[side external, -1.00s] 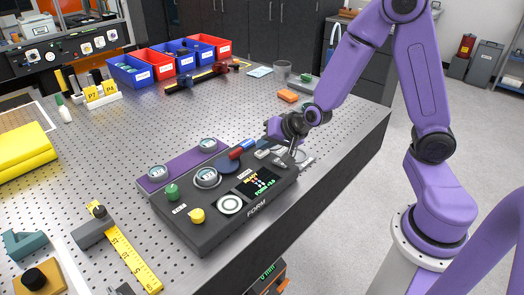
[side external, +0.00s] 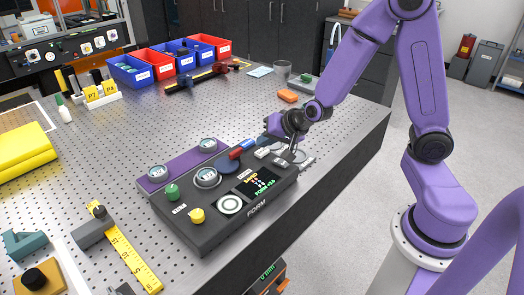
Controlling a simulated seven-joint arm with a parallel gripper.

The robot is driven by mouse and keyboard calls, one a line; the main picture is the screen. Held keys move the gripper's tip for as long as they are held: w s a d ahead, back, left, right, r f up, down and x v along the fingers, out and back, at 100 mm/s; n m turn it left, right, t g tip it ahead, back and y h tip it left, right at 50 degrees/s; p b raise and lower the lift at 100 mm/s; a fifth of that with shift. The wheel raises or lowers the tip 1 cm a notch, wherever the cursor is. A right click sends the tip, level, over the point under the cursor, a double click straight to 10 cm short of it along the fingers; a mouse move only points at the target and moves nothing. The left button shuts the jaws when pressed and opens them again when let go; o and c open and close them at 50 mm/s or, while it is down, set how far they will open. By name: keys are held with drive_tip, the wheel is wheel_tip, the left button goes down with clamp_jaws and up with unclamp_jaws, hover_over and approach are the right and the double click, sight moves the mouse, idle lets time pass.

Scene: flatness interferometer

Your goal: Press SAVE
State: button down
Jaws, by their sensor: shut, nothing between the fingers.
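The dark console marked FORM (side external: 215,233) sits at the table's front edge. My gripper (side external: 292,153) is shut and empty, pointing down at the console's right end. I cannot make out a SAVE label; the fingertips and wrist partly cover that end, and contact with a key cannot be told.
A purple plate with gauges (side external: 156,173) is behind the console. Red and blue bins (side external: 130,70) stand at the back. A yellow ruler (side external: 133,262) lies front left. The perforated tabletop (side external: 220,112) is mostly clear mid-table.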

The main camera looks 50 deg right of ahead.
sight(265, 152)
drive_tip(key=shift+r, duration=0.25)
drive_tip(key=shift+r, duration=2.45)
drive_tip(key=s+a+n+g+y, duration=0.25)
drive_tip(key=s+a+n, duration=0.25)
drive_tip(key=s, duration=0.3)
drive_tip(key=s+a+n+g+y, duration=0.2)
drive_tip(key=s+a+n+g, duration=0.2)
drive_tip(key=s+a+n, duration=0.25)
drive_tip(key=s+d+n+g+h, duration=0.1)
drive_tip(key=s+d+n+h, duration=0.1)
drive_tip(key=s+d+n, duration=0.2)
drive_tip(key=s+d+n+g+h, duration=0.1)
drive_tip(key=s+d+n+h, duration=0.2)
drive_tip(key=s, duration=0.6)
drive_tip(key=shift+s+d+r+n, duration=0.3)
drive_tip(key=shift+d+r+n, duration=0.15)
drive_tip(key=shift+n, duration=0.5)
drive_tip(key=shift+g, duration=0.25)
